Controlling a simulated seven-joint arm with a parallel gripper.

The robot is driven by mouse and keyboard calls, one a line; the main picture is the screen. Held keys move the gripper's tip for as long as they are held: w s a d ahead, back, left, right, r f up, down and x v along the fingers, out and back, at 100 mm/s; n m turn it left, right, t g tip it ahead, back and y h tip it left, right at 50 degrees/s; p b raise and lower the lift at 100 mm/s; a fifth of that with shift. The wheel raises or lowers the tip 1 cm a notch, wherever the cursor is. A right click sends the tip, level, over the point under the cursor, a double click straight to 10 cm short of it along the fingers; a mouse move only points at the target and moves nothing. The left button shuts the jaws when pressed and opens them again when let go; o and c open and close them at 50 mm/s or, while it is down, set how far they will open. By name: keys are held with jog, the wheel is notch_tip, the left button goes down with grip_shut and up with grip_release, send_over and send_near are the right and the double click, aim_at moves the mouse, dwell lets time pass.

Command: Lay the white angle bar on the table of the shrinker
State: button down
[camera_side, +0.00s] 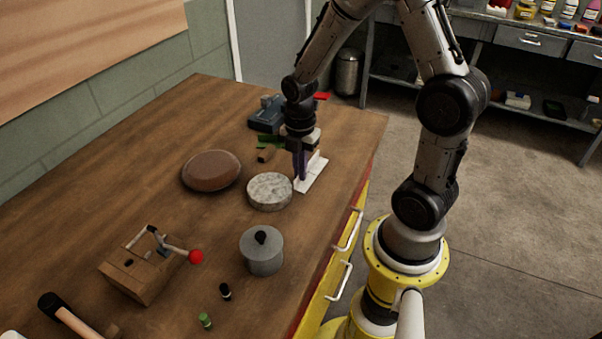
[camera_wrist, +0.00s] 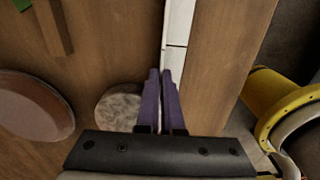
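The white angle bar (camera_side: 313,174) lies along the right edge of the wooden table, behind the grey stone disc. In the wrist view the bar (camera_wrist: 177,35) runs upward from the fingertips. My gripper (camera_side: 301,176) points down at the bar, and its purple fingers (camera_wrist: 160,72) are close together on the bar's thin upright flange. The bar looks still down at the tabletop. The shrinker appears to be the wooden-bodied device (camera_side: 140,274) with a red-knobbed lever, at the front left. Its flat top is partly covered by the lever parts.
A grey stone disc (camera_side: 269,192) and a brown round pad (camera_side: 211,170) stand left of my gripper. A lidded grey pot (camera_side: 262,252), small bottles (camera_side: 225,291) and a hammer (camera_side: 68,316) are nearer the front. A blue-grey tool (camera_side: 266,116) is behind. Bare wood lies between pad and shrinker.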

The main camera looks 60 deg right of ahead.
jog(key=shift+r, duration=0.65)
jog(key=s+a+r, duration=0.4)
jog(key=s+r, duration=0.8)
jog(key=s, duration=0.1)
jog(key=w+d+r+n, duration=0.1)
jog(key=w+d+r, duration=0.3)
jog(key=w+r, duration=0.5)
jog(key=w+d+f, duration=0.1)
jog(key=w+d, duration=0.6)
jog(key=w, duration=0.4)
jog(key=w+d+f, duration=0.1)
jog(key=w+d, duration=0.6)
jog(key=w, duration=0.4)
jog(key=w+d+f, duration=0.3)
jog(key=d+f, duration=0.3)
jog(key=f, duration=0.4)
jog(key=shift+w+f, duration=0.15)
jog(key=shift+f, duration=0.1)
